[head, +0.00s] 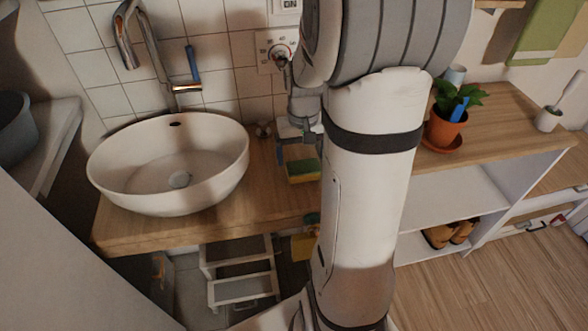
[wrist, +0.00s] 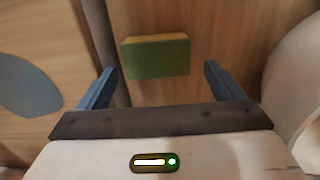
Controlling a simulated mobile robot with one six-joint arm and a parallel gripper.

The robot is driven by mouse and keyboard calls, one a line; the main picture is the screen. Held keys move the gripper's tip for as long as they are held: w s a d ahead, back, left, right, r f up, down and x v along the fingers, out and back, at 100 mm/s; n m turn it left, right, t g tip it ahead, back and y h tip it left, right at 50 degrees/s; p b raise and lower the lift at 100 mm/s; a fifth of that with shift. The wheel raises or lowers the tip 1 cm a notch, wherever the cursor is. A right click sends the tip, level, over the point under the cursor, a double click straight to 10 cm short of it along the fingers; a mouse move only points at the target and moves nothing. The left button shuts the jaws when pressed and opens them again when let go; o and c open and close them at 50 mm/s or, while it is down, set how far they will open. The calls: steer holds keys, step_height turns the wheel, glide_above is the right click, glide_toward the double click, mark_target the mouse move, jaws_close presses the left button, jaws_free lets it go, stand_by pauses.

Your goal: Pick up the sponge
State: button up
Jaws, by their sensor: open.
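The sponge (head: 302,171) is a yellow and green block on the wooden counter, right of the sink. In the wrist view the sponge (wrist: 155,57) lies ahead of my gripper (wrist: 160,85), roughly midway between the two blue fingers. The fingers are open and nothing is held between them. In the head view my gripper (head: 297,150) points down at the sponge, partly hidden by my arm. I cannot tell whether the fingertips touch the sponge or stay apart from it.
A white sink (head: 170,165) stands left of the sponge, with a tap (head: 160,55) behind it. The counter (head: 265,205) ends in front of the sponge. A potted plant (head: 446,125) stands on a shelf unit to the right. A step stool (head: 240,275) is below.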

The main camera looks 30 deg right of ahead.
mark_target(303, 165)
steer(key=f, duration=0.5)
steer(key=shift+w+d+f+b, duration=0.15)
steer(key=shift+d+f+b, duration=0.05)
steer(key=shift+b, duration=0.15)
steer(key=c, duration=0.7)
step_height(303, 165, up, 10)
steer(key=shift+r+p, duration=0.1)
steer(key=shift+p, duration=0.65)
steer(key=shift+c, duration=0.2)
steer(key=o, duration=0.5)
steer(key=c, duration=0.3)
steer(key=shift+o, duration=0.7)
